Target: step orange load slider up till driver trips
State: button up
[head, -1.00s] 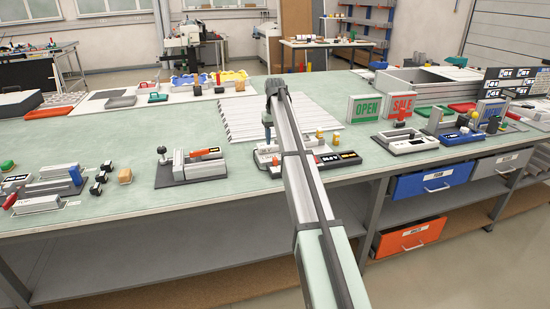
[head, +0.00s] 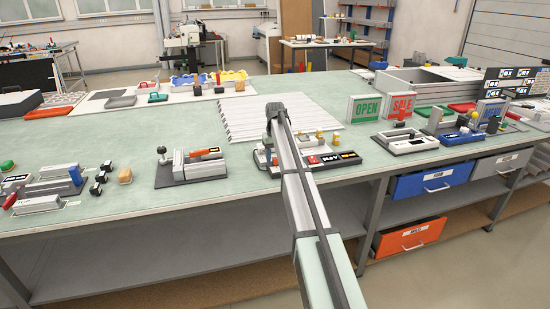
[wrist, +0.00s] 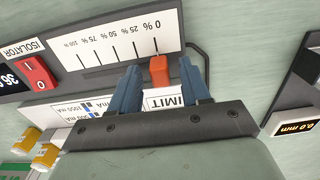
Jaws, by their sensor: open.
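The orange load slider (wrist: 159,72) shows in the wrist view at the 0 % end of a white scale panel (wrist: 117,38) marked up to 100 % toward the left. My gripper (wrist: 160,67) is open, its two blue fingers on either side of the slider. I cannot tell whether either finger touches it. A label ending in "IMIT" shows partly between the fingers. In the head view the driver unit (head: 333,158) lies under and beside my arm, which hides my fingers and the slider.
In the wrist view a red isolator switch (wrist: 38,75) and yellow knobs (wrist: 45,155) lie to the left. A device with a 0.0 mm display (wrist: 296,126) is at the right. A grey fixture (head: 191,166) stands left of the driver, with clear bench between.

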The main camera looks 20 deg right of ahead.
grip_shut()
dwell(0.3)
jog(key=shift+d, duration=1.25)
grip_release()
notch_tip(320, 180, up, 14)
jog(key=shift+f, duration=0.1)
dwell(0.4)
